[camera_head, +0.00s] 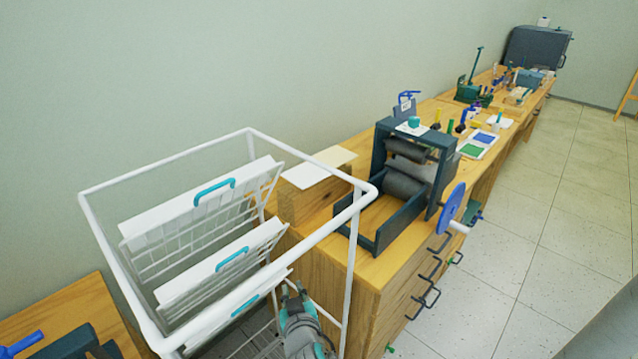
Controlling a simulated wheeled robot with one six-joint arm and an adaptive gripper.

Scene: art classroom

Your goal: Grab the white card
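A white card (304,174) lies flat on top of a wooden block (312,200) on the wooden cabinet, just behind the white rack. A cream sheet (336,156) lies beside it, towards the wall. My gripper (293,291), grey and teal, is at the bottom middle of the view, low inside or behind the rack's front corner as seen here. It is apart from the card, below it in the picture. Its fingers are small and partly hidden, so I cannot tell whether they are open or shut.
The white rack (111,181) has white trays with teal handles (213,192); its rail passes close to the card. A dark roller press (410,168) with a blue wheel (452,206) stands right of the block. Tools line the bench behind. The tiled floor (500,250) at right is clear.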

